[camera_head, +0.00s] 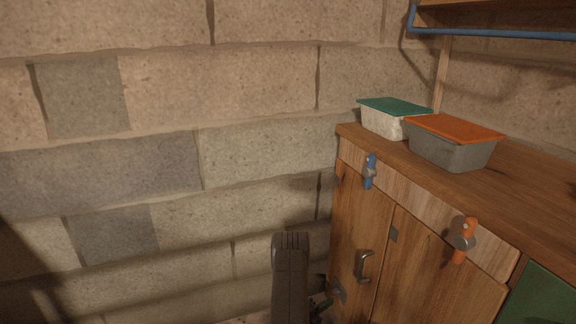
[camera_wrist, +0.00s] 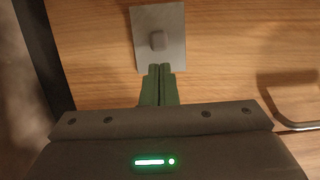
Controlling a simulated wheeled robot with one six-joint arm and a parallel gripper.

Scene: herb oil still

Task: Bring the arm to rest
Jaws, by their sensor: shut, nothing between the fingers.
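My gripper (camera_wrist: 160,70) shows in the wrist view with its two green fingers together and nothing between them. The fingertips point at a grey metal plate with a raised knob (camera_wrist: 157,40) on a wooden face. From this view I cannot tell whether they touch it. In the head view my dark arm (camera_head: 290,275) stands up at the bottom middle, left of the wooden cabinet (camera_head: 418,265). My fingers cannot be made out clearly there.
The cabinet door has a metal handle (camera_head: 364,267), also at the right in the wrist view (camera_wrist: 298,124). Above are a blue latch (camera_head: 370,171) and an orange latch (camera_head: 464,241). A green-lidded box (camera_head: 382,123) and an orange-lidded box (camera_head: 450,150) stand on top. A block wall (camera_head: 150,180) lies behind.

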